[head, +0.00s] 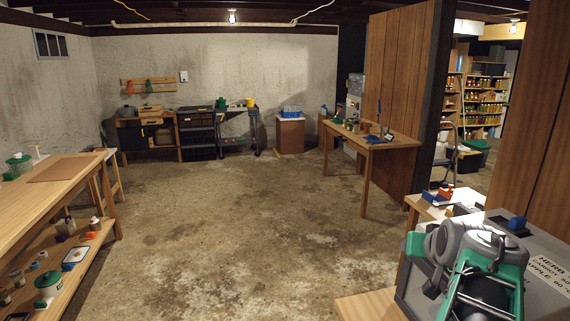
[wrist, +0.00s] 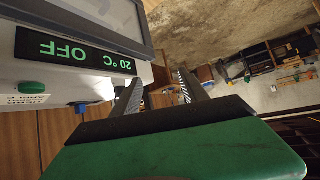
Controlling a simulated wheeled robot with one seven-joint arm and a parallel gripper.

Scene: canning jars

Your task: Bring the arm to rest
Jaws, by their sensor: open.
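My arm (head: 485,265) shows at the lower right of the head view, its grey and green links folded in front of a grey appliance (head: 545,270) with a printed label. My gripper (wrist: 160,79) shows in the wrist view with its two dark fingers spread apart. Nothing is between them. In the wrist view the picture is turned over, and a white appliance with a dark display (wrist: 75,52) reading 20 °C OFF is close by the left finger. I cannot make out the fingertips in the head view.
A small table (head: 440,207) with red and blue items stands behind the appliance. A wooden workbench (head: 50,200) with a lower shelf runs along the left. A wooden table (head: 375,143) stands by the panelled partition (head: 400,90). The concrete floor (head: 235,225) in the middle is clear.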

